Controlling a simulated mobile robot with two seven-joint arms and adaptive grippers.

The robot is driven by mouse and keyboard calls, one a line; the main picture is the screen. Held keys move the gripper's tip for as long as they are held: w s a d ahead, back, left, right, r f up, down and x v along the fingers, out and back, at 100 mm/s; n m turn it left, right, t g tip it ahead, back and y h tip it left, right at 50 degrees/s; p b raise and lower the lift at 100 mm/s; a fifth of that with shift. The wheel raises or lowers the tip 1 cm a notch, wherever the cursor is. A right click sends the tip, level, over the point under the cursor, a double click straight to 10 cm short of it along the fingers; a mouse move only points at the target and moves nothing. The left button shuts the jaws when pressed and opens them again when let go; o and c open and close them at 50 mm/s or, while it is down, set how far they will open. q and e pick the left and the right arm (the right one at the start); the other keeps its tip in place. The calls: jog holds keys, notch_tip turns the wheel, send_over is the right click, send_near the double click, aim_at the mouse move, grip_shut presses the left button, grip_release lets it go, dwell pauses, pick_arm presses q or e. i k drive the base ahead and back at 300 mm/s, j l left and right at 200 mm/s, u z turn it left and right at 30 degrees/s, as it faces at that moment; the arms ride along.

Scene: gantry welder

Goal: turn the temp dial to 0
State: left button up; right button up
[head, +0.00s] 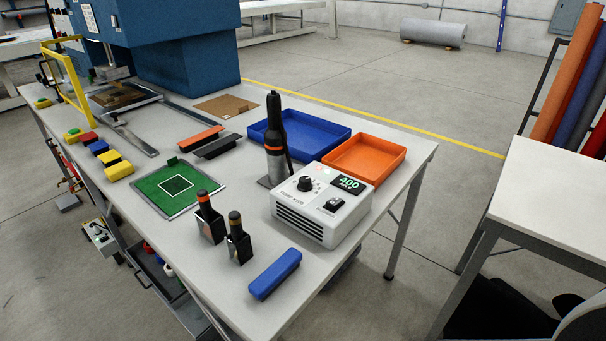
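The temp dial (305,184) is a black round knob on the top panel of a white control box (320,206) near the right part of the table. A label that seems to read "TEMP" is printed in front of it. A small display (348,184) on the box shows 400 in green. The dial's pointer direction is too small to tell. Neither of my grippers is in view.
A black hot-air tool (274,140) stands upright behind the box. Blue (326,147) and orange (364,159) trays lie behind. A green mat (176,189) lies further left.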

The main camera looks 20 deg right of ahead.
aim_at(305, 184)
jog(key=l+u, duration=0.1)
jog(key=l, duration=0.35)
jog(key=k+l+u, duration=0.1)
jog(key=l, duration=0.4)
jog(key=l+z, duration=0.25)
jog(key=l, duration=0.6)
jog(key=k, duration=0.05)
